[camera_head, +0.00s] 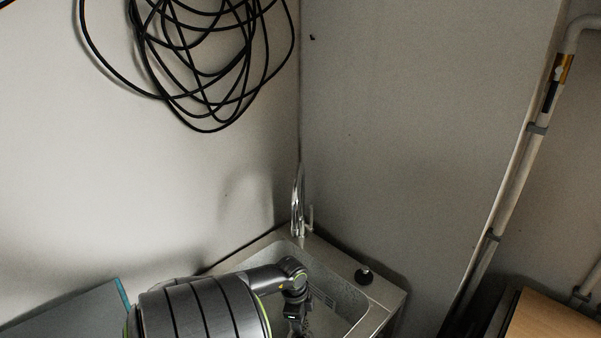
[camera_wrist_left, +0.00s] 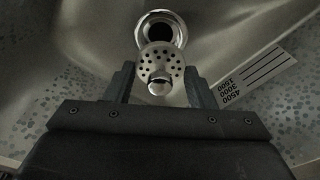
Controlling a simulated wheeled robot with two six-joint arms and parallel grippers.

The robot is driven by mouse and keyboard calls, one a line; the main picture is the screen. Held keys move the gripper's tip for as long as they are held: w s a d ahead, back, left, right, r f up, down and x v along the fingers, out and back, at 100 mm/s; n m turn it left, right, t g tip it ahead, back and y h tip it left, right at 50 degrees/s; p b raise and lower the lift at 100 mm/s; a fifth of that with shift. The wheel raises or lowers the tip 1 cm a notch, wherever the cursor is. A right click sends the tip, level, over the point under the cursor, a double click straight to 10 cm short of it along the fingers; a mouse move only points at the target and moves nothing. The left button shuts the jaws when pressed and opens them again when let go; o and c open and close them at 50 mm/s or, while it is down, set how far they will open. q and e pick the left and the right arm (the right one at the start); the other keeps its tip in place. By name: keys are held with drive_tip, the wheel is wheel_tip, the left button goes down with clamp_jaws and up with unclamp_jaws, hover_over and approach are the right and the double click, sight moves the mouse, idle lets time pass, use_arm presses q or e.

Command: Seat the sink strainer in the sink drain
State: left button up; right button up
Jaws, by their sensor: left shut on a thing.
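The sink strainer (camera_wrist_left: 161,62) is a round metal disc with small holes and a knob, seen in the left wrist view between the fingers of my left gripper (camera_wrist_left: 161,78). The gripper is shut on it. The sink drain (camera_wrist_left: 147,24), a shiny metal ring with a dark opening, shows just beyond the strainer, which overlaps its near edge in the picture. I cannot tell the height gap between them. In the head view my left gripper (camera_head: 296,318) reaches down into the sink basin (camera_head: 340,291); strainer and drain are hidden there. My right gripper is not in view.
A metal faucet (camera_head: 297,205) stands at the sink's back corner. A small black object (camera_head: 364,275) sits on the right rim. Walls close in behind the sink. A wooden surface (camera_head: 545,318) lies at the right. A printed label (camera_wrist_left: 255,76) is inside the basin.

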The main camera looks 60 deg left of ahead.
use_arm(q)
drive_tip(key=shift+f+b, duration=1.8)
drive_tip(key=shift+f, duration=1.1)
drive_tip(key=shift+p, duration=0.9)
drive_tip(key=shift+f+b, duration=0.65)
drive_tip(key=shift+f, duration=0.25)
drive_tip(key=o, duration=1.1)
drive_tip(key=shift+c, duration=0.2)
wheel_tip(320, 180, up, 17)
drive_tip(key=s+a+p, duration=0.1)
drive_tip(key=shift+s+a+r+p, duration=0.15)
drive_tip(key=shift+s+p, duration=0.15)
drive_tip(key=shift+p, duration=0.1)
